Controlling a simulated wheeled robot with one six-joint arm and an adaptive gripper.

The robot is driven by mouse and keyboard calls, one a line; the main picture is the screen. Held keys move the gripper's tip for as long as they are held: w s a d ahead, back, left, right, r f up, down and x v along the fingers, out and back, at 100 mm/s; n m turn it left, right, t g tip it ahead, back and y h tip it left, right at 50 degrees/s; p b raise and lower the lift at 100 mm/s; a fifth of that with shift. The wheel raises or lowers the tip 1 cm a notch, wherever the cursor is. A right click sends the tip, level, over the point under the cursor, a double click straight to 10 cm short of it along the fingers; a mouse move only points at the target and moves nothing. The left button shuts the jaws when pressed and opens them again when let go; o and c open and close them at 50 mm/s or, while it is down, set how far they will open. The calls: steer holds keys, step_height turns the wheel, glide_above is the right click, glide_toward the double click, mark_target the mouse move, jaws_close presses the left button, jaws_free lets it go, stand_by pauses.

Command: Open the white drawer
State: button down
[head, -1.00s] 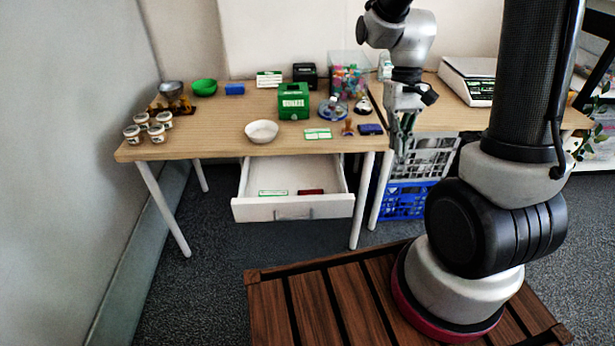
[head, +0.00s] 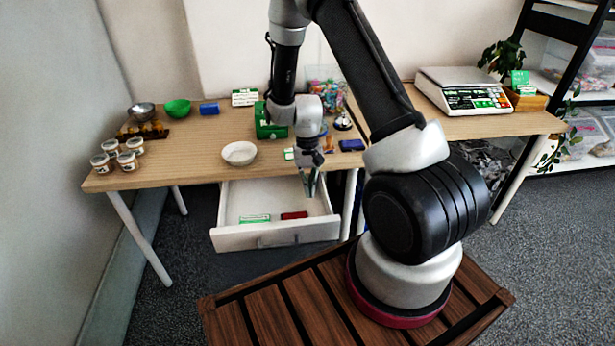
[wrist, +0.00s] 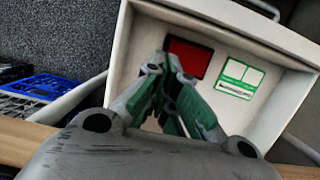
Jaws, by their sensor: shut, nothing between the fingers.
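The white drawer (head: 232,239) is pulled out below the wooden table in the head view. It holds a green-and-white card (head: 254,219) and a dark red item (head: 294,215). Its handle is on the front face. My gripper (head: 311,194) is shut and empty, pointing down at the right side of the drawer. In the wrist view my gripper (wrist: 170,62) appears in front of the drawer's inside, with the red item (wrist: 188,60) just past the fingertips and the card (wrist: 239,78) beside it. I cannot tell whether the fingers touch anything.
The table (head: 200,150) carries a white bowl (head: 239,153), several small jars (head: 115,155), a green bowl (head: 177,108) and a green box (head: 265,122). A scale (head: 463,91) stands on the right table. A blue crate (wrist: 45,87) shows at left in the wrist view.

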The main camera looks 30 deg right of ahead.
steer(key=x, duration=0.3)
steer(key=shift+s+f, duration=0.15)
steer(key=shift+f, duration=0.25)
steer(key=s, duration=0.2)
steer(key=shift+s+a+r, duration=0.2)
steer(key=shift+s+a, duration=0.05)
steer(key=shift+a, duration=0.15)
steer(key=shift+s+a, duration=0.2)
steer(key=shift+s, duration=0.35)
steer(key=shift+s+a, duration=0.25)
steer(key=shift+s, duration=0.6)
steer(key=shift+s+a, duration=0.25)
steer(key=shift+s, duration=0.55)
